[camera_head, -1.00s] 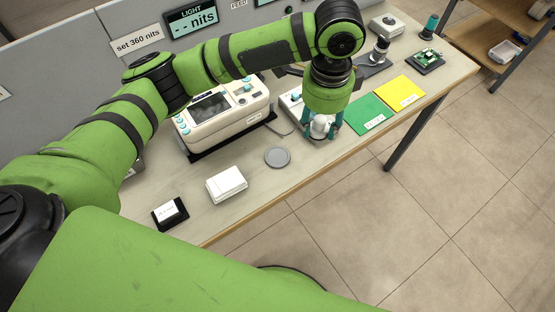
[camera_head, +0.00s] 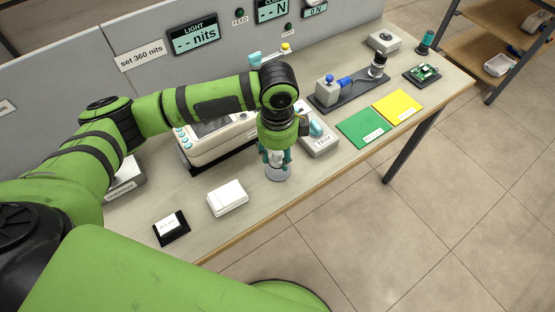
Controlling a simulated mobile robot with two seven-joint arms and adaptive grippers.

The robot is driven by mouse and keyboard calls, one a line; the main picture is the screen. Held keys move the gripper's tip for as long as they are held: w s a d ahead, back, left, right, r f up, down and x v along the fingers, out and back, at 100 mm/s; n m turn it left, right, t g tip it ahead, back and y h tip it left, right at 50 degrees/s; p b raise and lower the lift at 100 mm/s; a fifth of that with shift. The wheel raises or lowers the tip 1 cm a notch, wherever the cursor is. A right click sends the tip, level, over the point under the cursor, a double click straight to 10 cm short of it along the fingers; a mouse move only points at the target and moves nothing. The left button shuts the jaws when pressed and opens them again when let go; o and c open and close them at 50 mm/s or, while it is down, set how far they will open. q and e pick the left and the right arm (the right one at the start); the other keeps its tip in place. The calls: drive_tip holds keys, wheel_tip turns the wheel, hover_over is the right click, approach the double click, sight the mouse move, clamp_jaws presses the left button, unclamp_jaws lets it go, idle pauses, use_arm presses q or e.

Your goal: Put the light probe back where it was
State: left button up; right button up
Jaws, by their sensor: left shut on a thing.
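My left gripper (camera_head: 277,163) points down over the front middle of the table, its teal fingers shut on the light probe (camera_head: 276,158), a small whitish body mostly hidden between them. The round grey disc (camera_head: 279,177) is directly below the probe and partly covered by the gripper. I cannot tell whether the probe touches the disc. The light display (camera_head: 194,37) on the panel reads "-- nits". My right gripper is not in view.
The trim box (camera_head: 321,143) stands just right of the gripper, and the cream instrument (camera_head: 217,144) behind left. A white box (camera_head: 228,198) and a black pad (camera_head: 171,228) lie left. Green (camera_head: 363,129) and yellow (camera_head: 397,106) mats lie right. The table's front edge is close.

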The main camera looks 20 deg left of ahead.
sight(278, 164)
use_arm(q)
drive_tip(key=shift+f, duration=1.95)
drive_tip(key=shift+f, duration=0.15)
drive_tip(key=o, duration=1.3)
drive_tip(key=shift+c, duration=0.2)
wheel_tip(278, 164, up, 12)
drive_tip(key=shift+r+b, duration=0.2)
drive_tip(key=shift+b, duration=0.15)
